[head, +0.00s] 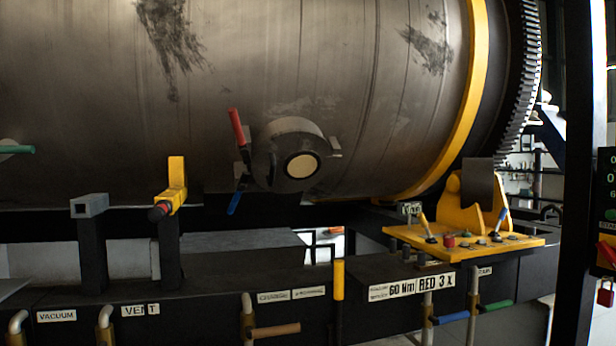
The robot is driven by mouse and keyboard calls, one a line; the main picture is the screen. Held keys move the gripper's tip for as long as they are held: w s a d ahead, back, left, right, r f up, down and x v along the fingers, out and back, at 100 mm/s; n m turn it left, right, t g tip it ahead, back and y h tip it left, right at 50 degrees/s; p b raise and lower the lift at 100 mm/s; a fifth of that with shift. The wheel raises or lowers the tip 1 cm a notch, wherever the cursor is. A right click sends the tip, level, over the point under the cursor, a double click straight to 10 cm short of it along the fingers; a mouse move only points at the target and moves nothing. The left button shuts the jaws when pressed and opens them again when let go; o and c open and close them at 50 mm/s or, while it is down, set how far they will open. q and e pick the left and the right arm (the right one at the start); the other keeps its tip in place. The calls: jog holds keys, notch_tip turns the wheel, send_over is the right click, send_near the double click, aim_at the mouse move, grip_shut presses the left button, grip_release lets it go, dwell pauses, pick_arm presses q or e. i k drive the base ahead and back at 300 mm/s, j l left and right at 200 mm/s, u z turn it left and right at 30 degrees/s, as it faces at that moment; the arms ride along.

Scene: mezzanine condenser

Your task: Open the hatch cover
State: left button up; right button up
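The hatch cover (289,136) is a round metal cap low on the side of the big grey drum (300,50), with a pale disc in its face. It looks shut against the drum. A lever with a red upper grip (237,127) and a blue lower grip (234,204) stands at its left edge, tilted. A small metal lug (335,148) sticks out at its right edge. Neither of my grippers shows in the head view, so nothing is seen touching the cover or the lever.
A yellow control panel (465,238) with small levers stands at the right. A grey-topped post (90,207) and a yellow fitting (174,186) rise at the left. Dark labelled boxes (205,272) run below the drum. A black upright (578,200) stands far right.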

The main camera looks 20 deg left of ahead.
aim_at(294, 160)
jog(key=i+l+u, duration=0.1)
jog(key=u, duration=0.25)
jog(key=i+l+u, duration=0.15)
jog(key=u, duration=0.25)
jog(key=i+l+u, duration=0.1)
jog(key=u, duration=0.25)
jog(key=l, duration=0.1)
